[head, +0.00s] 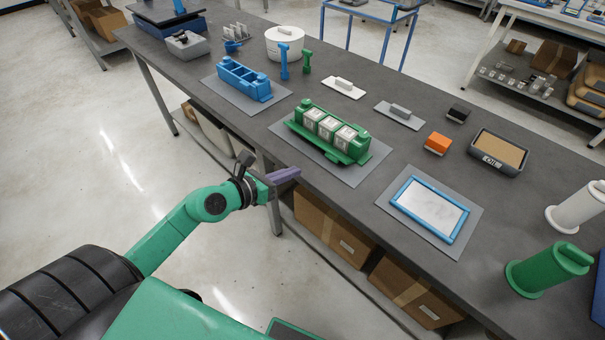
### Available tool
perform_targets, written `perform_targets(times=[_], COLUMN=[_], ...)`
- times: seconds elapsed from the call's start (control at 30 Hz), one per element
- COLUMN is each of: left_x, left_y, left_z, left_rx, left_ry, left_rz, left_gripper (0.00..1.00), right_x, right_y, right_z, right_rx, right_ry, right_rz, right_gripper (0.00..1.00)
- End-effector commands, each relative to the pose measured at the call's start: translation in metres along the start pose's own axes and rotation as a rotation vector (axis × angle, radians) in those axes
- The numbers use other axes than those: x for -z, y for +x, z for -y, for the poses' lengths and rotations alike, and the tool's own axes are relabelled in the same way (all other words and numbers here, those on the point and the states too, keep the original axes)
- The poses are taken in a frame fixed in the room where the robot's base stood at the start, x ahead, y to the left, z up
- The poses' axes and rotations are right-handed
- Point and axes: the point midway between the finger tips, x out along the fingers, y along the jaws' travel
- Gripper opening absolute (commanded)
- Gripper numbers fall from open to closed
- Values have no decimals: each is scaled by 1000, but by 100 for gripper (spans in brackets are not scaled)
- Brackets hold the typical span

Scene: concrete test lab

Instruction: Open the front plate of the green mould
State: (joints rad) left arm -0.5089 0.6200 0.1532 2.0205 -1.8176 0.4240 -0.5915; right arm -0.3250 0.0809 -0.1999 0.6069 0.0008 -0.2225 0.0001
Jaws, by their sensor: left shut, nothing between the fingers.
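The green mould (362,153) stands on a grey mat (352,178) at the middle of the bench. Three pale cubes (326,126) sit in a row in it, and their front faces show. A green strip, which looks like the front plate (318,147), lies low along the mould's near side, apparently folded down flat. My left gripper (292,174) is shut and empty, with its purple-grey fingers near the bench's front edge. It is apart from the mould, nearer to me and to its left. My right gripper is out of view.
A blue mould (242,80) stands to the left on its own mat. Blue and green upright tools (307,62) and a white pot (285,42) are behind. A blue-framed tray (430,208), an orange block (437,143) and green and white cylinders (545,270) are to the right.

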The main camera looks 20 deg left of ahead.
Motion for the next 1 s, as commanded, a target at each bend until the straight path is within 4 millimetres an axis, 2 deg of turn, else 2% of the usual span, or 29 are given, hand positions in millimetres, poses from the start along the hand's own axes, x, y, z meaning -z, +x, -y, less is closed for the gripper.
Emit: perform_targets(times=[0.03, 0.1, 0.23, 0.3, 0.37, 0.5, 0.63, 0.77, 1.0], left_x=[-10, -17, -18, -20, -19, -19, -18, -18, -18], left_y=[2, 5, 17, 29, 42, 72, 93, 102, 103], left_z=[-7, -12, -13, -13, -14, -15, -16, -16, -16], left_rx=[-27, -48, -52, -50, -50, -49, -48, -47, -47], left_ry=[98, 166, 170, 169, 166, 164, 162, 163, 163], left_rz=[20, 31, 33, 34, 33, 31, 30, 27, 26], left_gripper=[0, 0, 0, 0, 0, 0, 0, 0, 0], right_x=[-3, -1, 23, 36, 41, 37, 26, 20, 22], right_y=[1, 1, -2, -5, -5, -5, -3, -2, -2], right_z=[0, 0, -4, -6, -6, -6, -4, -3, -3], right_rx=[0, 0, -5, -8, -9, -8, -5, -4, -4], right_ry=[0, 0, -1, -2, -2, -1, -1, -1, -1], right_rz=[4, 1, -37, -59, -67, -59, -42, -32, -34], right_gripper=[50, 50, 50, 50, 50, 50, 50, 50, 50])
